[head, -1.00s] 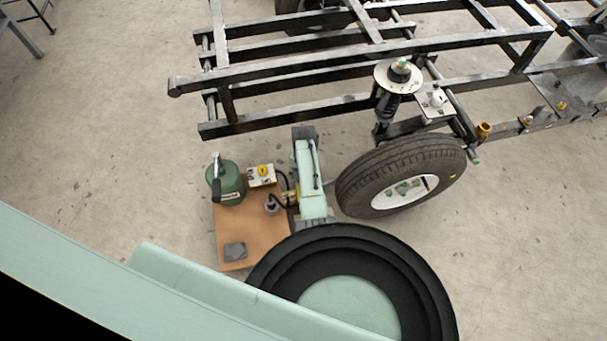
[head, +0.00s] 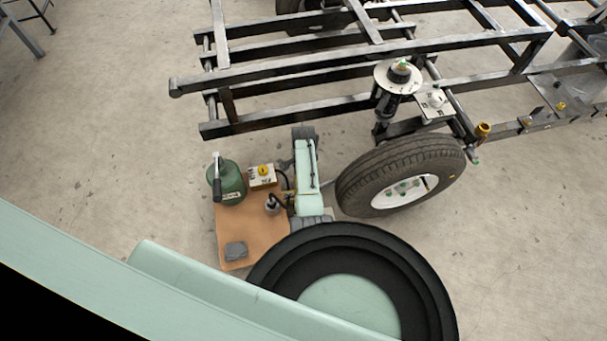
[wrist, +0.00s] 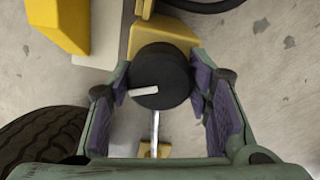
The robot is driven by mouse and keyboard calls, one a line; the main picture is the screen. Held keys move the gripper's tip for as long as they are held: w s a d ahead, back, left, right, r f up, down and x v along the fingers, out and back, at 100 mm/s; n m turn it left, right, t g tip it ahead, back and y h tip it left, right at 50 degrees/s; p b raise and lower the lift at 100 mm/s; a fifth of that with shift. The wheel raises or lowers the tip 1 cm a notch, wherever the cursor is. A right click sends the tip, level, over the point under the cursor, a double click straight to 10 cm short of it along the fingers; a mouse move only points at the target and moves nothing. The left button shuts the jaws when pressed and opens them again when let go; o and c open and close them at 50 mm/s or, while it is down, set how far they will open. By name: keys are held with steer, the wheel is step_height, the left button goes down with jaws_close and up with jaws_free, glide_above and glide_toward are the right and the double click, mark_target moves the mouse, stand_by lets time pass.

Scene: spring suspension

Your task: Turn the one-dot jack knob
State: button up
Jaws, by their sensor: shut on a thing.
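In the wrist view, a round black knob (wrist: 165,70) with a white pointer bar lies between the purple-padded fingers of my gripper (wrist: 163,82). My gripper is shut on the knob, with one finger on each side. The pointer bar points to the left and slightly down. No dot mark can be made out on the knob. A thin metal rod (wrist: 155,132) runs below it to a small yellow block. In the head view, my mint-green arm hides the knob and my gripper.
The wheel (head: 385,178) stands close to the right of my arm, under the black steel frame (head: 290,75). An orange-brown board (head: 232,222) to the left bears a green can (head: 231,180), a small box with a yellow knob (head: 262,177) and a grey block (head: 236,251).

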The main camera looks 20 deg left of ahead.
steer(key=shift+m, duration=0.3)
stand_by(0.4)
steer(key=o, duration=1.1)
steer(key=shift+o, duration=0.2)
steer(key=shift+r, duration=0.15)
step_height(320, 180, up, 12)
